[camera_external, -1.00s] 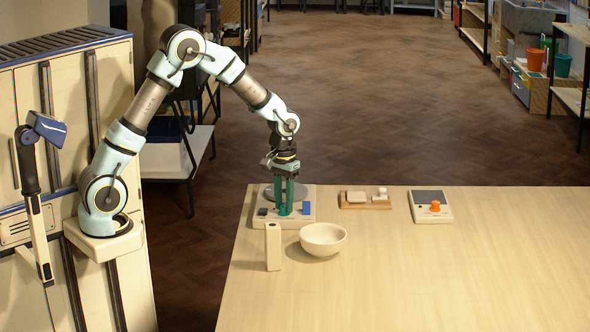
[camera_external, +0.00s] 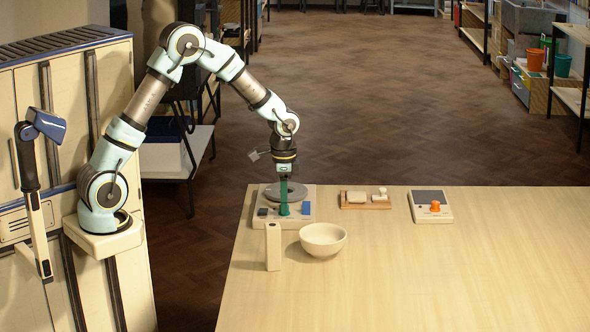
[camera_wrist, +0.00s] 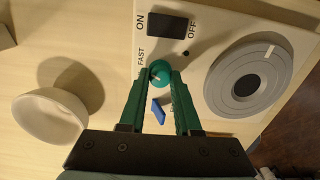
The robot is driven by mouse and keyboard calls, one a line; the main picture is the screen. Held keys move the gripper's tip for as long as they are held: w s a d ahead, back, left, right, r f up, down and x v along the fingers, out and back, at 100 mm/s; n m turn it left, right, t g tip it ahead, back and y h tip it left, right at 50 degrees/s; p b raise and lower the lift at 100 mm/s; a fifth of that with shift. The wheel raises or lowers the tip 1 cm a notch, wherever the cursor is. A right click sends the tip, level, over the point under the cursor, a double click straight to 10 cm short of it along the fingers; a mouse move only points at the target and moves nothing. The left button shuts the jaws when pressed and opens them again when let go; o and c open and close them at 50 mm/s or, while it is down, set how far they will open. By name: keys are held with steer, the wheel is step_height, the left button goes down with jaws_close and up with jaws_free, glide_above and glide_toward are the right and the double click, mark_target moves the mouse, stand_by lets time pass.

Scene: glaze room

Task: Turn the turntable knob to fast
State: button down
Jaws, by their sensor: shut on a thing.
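The turntable's pale base (camera_external: 295,219) stands at the table's back left corner, with a grey round platter (camera_external: 286,193). It also fills the upper right of the wrist view, with the grey platter (camera_wrist: 222,90). The small green knob (camera_wrist: 159,70) sits near the FAST label (camera_wrist: 142,57); its exact pointer direction is hard to read. My gripper (camera_external: 284,206) points straight down over the base. In the wrist view its green fingers (camera_wrist: 160,76) are shut on the knob, one on each side. The fingers partly hide the lettering around the knob.
A black ON/OFF switch (camera_wrist: 170,26) and a blue part (camera_wrist: 158,111) lie close to the knob. A white bowl (camera_external: 323,239) and an upright pale block (camera_external: 273,247) stand in front. A wooden tray (camera_external: 366,205) and a scale with an orange knob (camera_external: 435,206) are to the right.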

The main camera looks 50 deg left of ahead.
steer(key=shift+m, duration=0.7)
steer(key=c, duration=0.6)
jaws_free()
steer(key=shift+r, duration=0.1)
step_height(320, 180, up, 11)
steer(key=shift+f+b, duration=0.15)
steer(key=shift+b, duration=0.95)
